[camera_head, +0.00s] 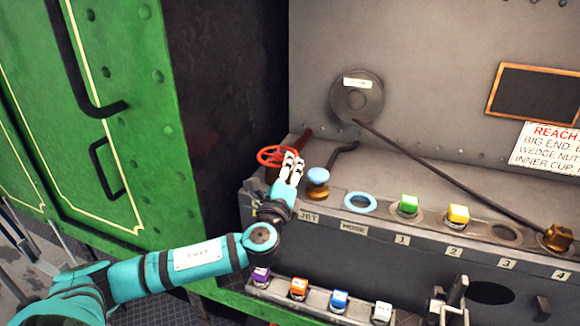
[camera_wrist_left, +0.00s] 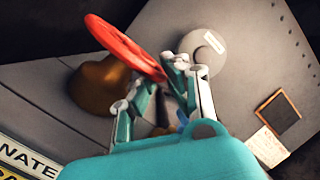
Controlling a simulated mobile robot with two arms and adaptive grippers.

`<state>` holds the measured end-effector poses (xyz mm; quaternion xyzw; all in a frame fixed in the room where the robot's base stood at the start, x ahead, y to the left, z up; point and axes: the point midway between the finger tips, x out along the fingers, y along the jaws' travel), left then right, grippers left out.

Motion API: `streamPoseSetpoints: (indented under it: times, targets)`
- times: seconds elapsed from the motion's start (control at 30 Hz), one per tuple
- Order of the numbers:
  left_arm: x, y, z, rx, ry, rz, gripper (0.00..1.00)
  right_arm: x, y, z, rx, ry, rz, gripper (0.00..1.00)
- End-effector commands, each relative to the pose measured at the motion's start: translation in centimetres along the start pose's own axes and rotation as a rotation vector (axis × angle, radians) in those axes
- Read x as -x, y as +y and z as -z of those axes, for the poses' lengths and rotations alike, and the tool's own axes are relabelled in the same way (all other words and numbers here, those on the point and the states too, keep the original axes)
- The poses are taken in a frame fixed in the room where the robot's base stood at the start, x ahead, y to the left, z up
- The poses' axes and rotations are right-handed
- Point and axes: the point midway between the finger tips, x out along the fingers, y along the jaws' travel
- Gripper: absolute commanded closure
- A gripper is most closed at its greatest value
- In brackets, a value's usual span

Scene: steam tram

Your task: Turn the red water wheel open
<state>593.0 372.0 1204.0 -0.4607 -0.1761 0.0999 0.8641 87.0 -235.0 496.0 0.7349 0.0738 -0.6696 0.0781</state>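The red water wheel (camera_head: 272,155) sits at the left end of the grey bench, near the dark wall edge. My left gripper (camera_head: 291,160) is at the wheel's right side, overlapping its rim in the head view. In the left wrist view the wheel (camera_wrist_left: 125,45) is seen nearly edge-on above a brown-gold valve body (camera_wrist_left: 98,86). The gripper's fingers (camera_wrist_left: 165,82) stand apart there, and the near end of the rim shows at the gap between them. I cannot tell whether they touch it. My right gripper is in neither view.
A blue knob (camera_head: 318,177) stands just right of my gripper, with a blue ring (camera_head: 360,202) beyond. A long rod (camera_head: 450,175) crosses the bench. A green door (camera_head: 100,110) stands left.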

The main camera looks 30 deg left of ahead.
Motion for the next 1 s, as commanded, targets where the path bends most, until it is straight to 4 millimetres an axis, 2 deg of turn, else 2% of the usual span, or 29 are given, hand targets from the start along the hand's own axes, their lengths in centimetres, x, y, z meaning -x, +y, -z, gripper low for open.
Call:
streamPoseSetpoints:
  times: [0.37, 0.8, 1.0]
  targets:
    - [-0.1, -0.1, 0.2, -0.001, -0.022, -0.012, 1.00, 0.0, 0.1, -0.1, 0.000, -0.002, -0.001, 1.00]
    - [-1.7, -0.1, 1.1, -0.072, -0.306, -0.188, 1.00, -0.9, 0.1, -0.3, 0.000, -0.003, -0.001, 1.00]
    - [-1.9, -0.2, 1.1, -0.089, -0.348, -0.215, 1.00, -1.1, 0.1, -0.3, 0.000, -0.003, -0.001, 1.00]
